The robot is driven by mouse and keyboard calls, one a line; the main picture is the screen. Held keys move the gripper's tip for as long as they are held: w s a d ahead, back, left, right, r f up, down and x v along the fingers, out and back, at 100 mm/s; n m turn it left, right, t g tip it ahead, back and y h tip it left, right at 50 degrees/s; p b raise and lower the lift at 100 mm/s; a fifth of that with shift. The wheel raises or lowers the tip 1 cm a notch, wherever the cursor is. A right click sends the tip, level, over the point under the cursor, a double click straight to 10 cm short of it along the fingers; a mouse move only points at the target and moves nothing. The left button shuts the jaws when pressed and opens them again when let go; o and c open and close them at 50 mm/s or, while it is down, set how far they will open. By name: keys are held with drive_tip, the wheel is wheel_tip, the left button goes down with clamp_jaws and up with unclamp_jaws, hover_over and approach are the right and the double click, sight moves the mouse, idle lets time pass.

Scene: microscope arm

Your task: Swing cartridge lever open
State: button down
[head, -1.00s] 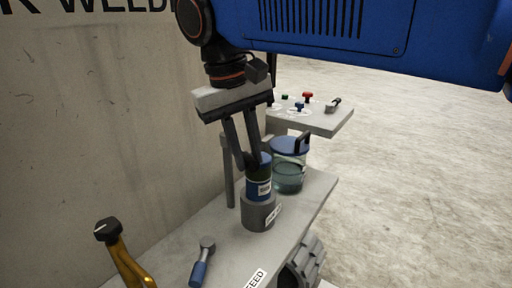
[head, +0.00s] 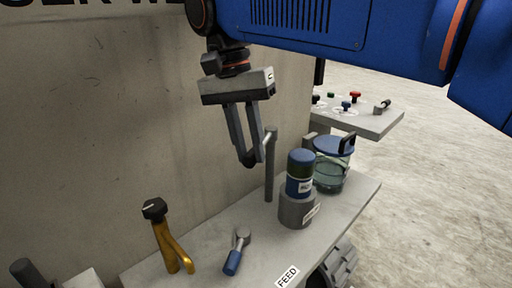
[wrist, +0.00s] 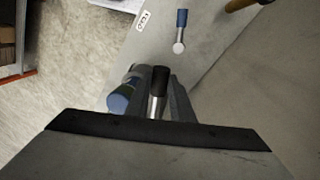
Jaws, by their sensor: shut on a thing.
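The lever is a grey post (head: 270,175) with a short arm at its top that ends in a black knob (head: 247,160). My gripper (head: 250,158) is shut on the knob end, left of the post. The wrist view shows the black knob (wrist: 160,78) and its silver arm between my fingers. The blue cartridge (head: 300,170), with a dark green band and white label, stands upright in a round grey socket (head: 296,210). The lever arm points away from it, and its top is uncovered. In the wrist view its blue top (wrist: 118,103) shows beside my gripper.
A blue-lidded glass jar (head: 332,165) stands behind the cartridge. A blue-handled tool (head: 235,253) and a yellow black-capped lever (head: 165,235) are at the front left of the bench (head: 200,265). A shelf (head: 375,122) with coloured knobs is behind. The wall is close on the left.

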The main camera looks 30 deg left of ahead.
drive_tip(key=shift+a, duration=0.1)
idle(0.3)
drive_tip(key=c, duration=1.6)
unclamp_jaws()
drive_tip(key=shift+o, duration=0.2)
wheel_tip(320, 180, up, 7)
drive_tip(key=a, duration=0.1)
drive_tip(key=shift+a+r, duration=0.15)
drive_tip(key=shift+a, duration=0.05)
